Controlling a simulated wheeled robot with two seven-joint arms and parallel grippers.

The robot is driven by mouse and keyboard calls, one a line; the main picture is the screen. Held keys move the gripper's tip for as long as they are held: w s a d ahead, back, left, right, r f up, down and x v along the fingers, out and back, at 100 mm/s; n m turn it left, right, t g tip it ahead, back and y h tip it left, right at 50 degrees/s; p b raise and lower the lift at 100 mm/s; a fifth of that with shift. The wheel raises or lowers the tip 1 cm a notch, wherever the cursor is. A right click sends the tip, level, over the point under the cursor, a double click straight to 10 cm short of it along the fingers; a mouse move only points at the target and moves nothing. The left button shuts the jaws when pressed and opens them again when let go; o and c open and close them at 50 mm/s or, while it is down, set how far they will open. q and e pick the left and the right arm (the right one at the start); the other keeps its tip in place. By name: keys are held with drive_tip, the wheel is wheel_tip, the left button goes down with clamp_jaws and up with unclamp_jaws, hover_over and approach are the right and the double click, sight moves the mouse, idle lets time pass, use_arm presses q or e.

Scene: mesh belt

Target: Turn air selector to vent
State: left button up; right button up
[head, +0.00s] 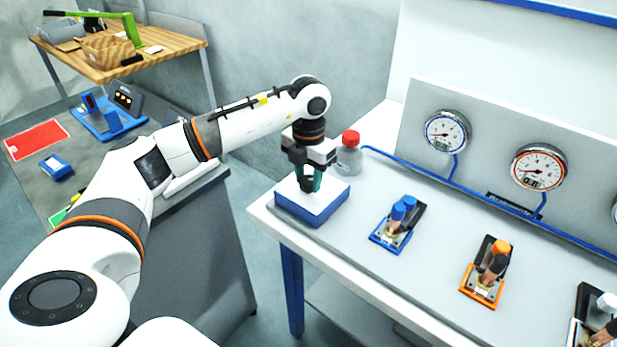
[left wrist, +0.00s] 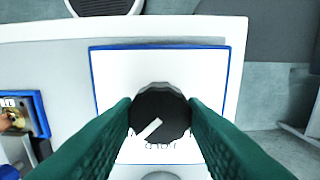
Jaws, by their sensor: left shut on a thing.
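The air selector is a box with a white top and blue sides (head: 326,208) at the near left corner of the bench. Its dark round knob (left wrist: 160,110) shows in the left wrist view, with a white pointer line slanting toward the lower left of the picture. Lettering below the knob is partly covered and I cannot read it. My left gripper (head: 308,184) reaches down from above, and its green fingers are shut on the knob from both sides. In the left wrist view they flank the knob left and right. My right gripper is not in view.
A red-capped bottle (head: 349,155) stands just behind the selector box. Blue (head: 398,222) and orange (head: 486,270) valve units sit to the right on the bench (head: 350,240). Gauges (head: 446,131) and a blue pipe (head: 410,167) line the back panel. A wooden-topped table (head: 165,52) stands far left.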

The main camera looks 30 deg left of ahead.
sight(308, 180)
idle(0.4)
use_arm(q)
drive_tip(key=o, duration=1)
wheel_tip(308, 180, up, 12)
drive_tip(key=shift+r+b, duration=0.1)
drive_tip(key=shift+b, duration=0.6)
